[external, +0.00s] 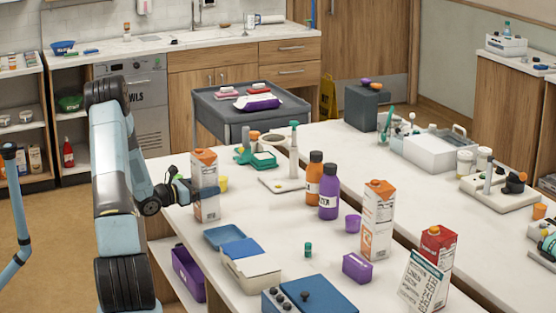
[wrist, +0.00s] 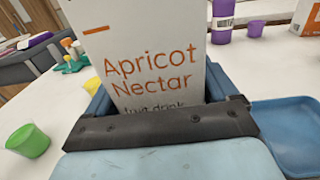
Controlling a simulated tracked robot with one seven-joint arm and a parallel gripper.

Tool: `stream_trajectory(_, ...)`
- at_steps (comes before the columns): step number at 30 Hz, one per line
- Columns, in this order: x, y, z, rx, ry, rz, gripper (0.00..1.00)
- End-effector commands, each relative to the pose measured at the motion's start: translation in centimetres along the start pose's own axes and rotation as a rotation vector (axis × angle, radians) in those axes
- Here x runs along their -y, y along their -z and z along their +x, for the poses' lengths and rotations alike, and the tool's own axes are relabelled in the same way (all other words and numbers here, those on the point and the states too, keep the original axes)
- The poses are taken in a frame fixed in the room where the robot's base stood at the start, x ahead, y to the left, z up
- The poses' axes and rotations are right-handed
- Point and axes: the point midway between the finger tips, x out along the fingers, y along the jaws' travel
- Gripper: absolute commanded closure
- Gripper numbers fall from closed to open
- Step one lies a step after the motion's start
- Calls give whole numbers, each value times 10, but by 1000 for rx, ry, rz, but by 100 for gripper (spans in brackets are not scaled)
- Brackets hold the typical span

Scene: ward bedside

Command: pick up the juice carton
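A juice carton (external: 205,213) stands upright near the left edge of the table, white with an orange top. In the wrist view its face (wrist: 150,75) reads "Apricot Nectar". My gripper (external: 205,192) reaches it from the left, at mid-height. In the wrist view my gripper's blue fingers (wrist: 160,98) lie on both sides of the carton, very close to it. Whether they press on it cannot be told. The carton's lower part is hidden behind the dark bar of my gripper.
A similar orange-and-white carton (external: 378,222) and a red-topped carton (external: 430,262) stand to the right. Orange (external: 314,182) and purple (external: 328,195) bottles stand mid-table. A blue-lidded box (external: 248,262) sits in front; a green cup (wrist: 27,141) shows in the wrist view.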

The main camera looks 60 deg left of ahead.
Motion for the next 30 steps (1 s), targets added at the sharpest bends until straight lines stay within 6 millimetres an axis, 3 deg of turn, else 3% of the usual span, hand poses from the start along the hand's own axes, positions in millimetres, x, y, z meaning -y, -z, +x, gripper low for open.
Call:
stream_trajectory(2,0,0,0,0,0,0,21)
stream_trajectory(26,-1,0,-1,0,-1,1,98)
stream_trajectory(30,-1,-2,0,2,-1,2,100)
